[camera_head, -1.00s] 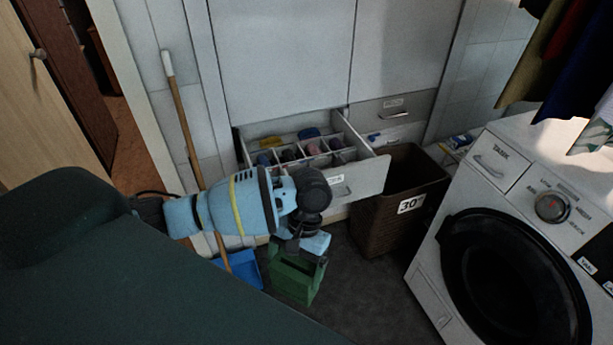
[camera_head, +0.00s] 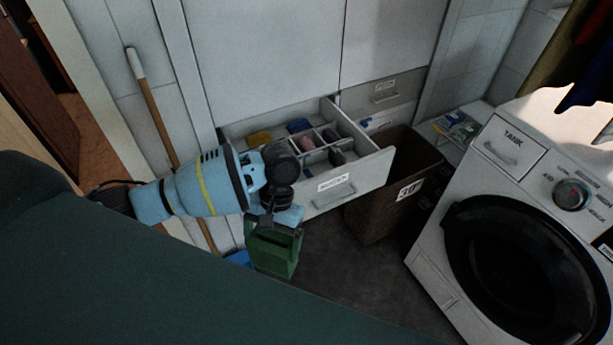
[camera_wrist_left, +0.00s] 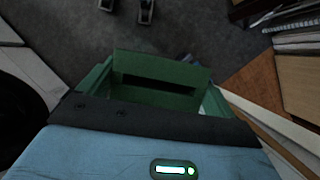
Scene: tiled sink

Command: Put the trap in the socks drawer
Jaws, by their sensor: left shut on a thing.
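The trap (camera_head: 274,248) is a green open box. My left gripper (camera_head: 272,218) is shut on its top and holds it above the floor, in front of the drawer. In the left wrist view the green trap (camera_wrist_left: 160,82) shows below the gripper, with a dark slot in its upper face. The open drawer (camera_head: 368,168) is white, with a label on its front and divided compartments holding yellow, blue and pinkish items. My forearm hides part of its left front. The trap is outside the drawer, lower than its rim. My right gripper is not in view.
A washing machine (camera_head: 515,240) is at the right. A wooden-handled broom (camera_head: 155,115) leans at the left, with a blue dustpan (camera_head: 238,259) low down. Dark floor (camera_head: 345,285) lies clear in front of the basket.

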